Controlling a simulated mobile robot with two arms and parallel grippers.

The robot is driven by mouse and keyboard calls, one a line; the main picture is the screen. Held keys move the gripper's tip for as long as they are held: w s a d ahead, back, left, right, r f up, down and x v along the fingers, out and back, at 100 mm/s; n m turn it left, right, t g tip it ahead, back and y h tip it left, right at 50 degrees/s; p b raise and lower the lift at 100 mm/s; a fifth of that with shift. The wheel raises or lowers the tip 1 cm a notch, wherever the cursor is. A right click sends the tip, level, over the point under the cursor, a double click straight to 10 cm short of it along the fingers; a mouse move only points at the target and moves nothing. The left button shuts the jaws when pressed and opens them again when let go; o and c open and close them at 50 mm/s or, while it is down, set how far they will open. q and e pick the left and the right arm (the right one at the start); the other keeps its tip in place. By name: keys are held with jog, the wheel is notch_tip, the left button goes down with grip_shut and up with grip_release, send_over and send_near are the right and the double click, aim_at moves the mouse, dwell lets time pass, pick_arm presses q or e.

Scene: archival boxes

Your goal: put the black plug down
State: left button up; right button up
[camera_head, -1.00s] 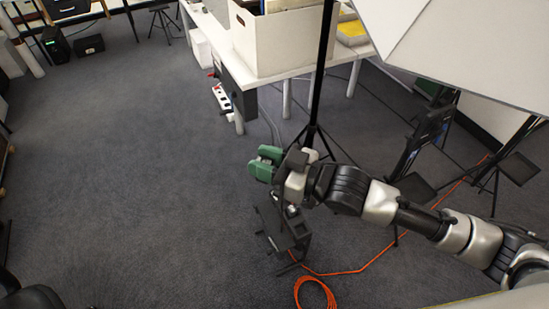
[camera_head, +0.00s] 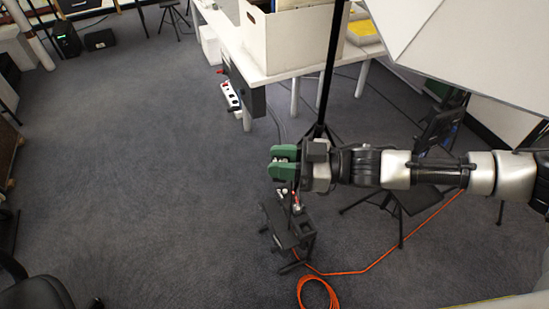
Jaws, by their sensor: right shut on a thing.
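My right gripper (camera_head: 278,163), with green fingers, reaches in from the right and is above the carpet, over a small dark stand. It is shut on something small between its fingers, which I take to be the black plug. The fingers mostly hide it and I cannot make out its shape. My left gripper is not in view.
The dark stand (camera_head: 288,229) is below the gripper, with an orange cable (camera_head: 318,289) coiled in front. A white power strip (camera_head: 230,95) hangs at the white table (camera_head: 285,72), which bears a box (camera_head: 285,38). A black tripod pole (camera_head: 326,85) stands close behind.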

jog(key=shift+s+d+n+g, duration=0.15)
jog(key=shift+d+n+g, duration=0.2)
jog(key=shift+n+g, duration=0.45)
